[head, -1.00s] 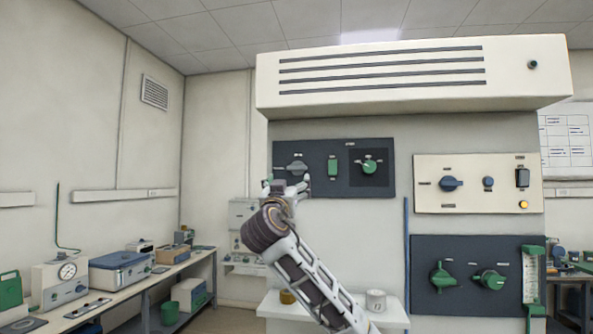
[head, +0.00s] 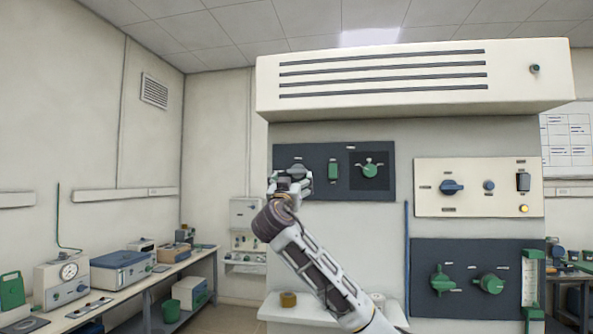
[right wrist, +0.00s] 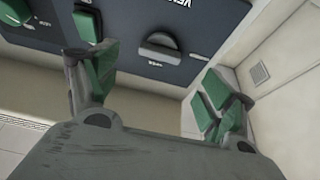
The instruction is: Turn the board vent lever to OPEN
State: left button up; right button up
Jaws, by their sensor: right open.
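The dark board (head: 315,153) is on the upper left of the furnace front. Its dark grey lever (head: 297,166) sits at the left end, partly covered by my right gripper (head: 290,181) in the head view. In the right wrist view the lever (right wrist: 160,48) is a grey bar across a round dark base, with part of a "VEN..." label beyond it. My right gripper (right wrist: 165,92) is open and empty, its green-padded fingers spread, with the lever ahead of the gap and apart from them. My left gripper is not in view.
The same board holds a green switch (head: 333,170) and a green knob (head: 370,171). A cream panel (head: 472,205) and a lower dark panel (head: 465,305) are at right. The vented hood (head: 400,105) juts out above. A white shelf (head: 275,310) is below my arm.

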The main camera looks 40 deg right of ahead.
aim_at(297, 172)
jog(key=shift+p+x, duration=1.65)
jog(key=shift+x, duration=2.35)
jog(key=c, duration=1)
jog(key=shift+s, duration=0.1)
